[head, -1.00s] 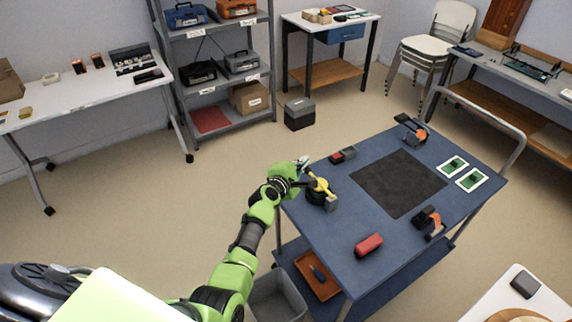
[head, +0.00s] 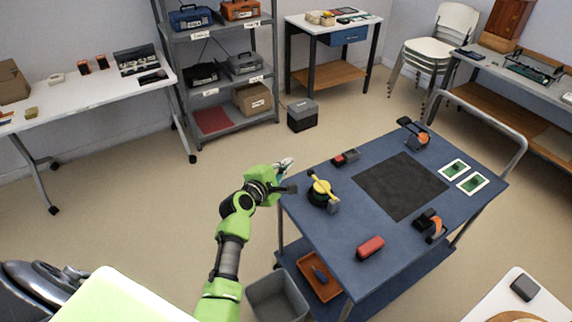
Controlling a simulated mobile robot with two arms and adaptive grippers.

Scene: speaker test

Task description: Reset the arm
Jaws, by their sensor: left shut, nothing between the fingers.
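My left arm is green and black and comes up from the bottom of the head view. My left gripper (head: 287,176) is at the left edge of the blue cart (head: 325,232), beside a yellow and black tool (head: 321,190) and apart from it. The gripper is shut and empty. My right gripper is not in view.
The cart top carries a dark mat (head: 400,186), a red block (head: 369,247), orange and black tools (head: 431,224) and two green cards (head: 454,169). A grey bin (head: 277,297) stands on the floor below my arm. Open floor lies left of the arm.

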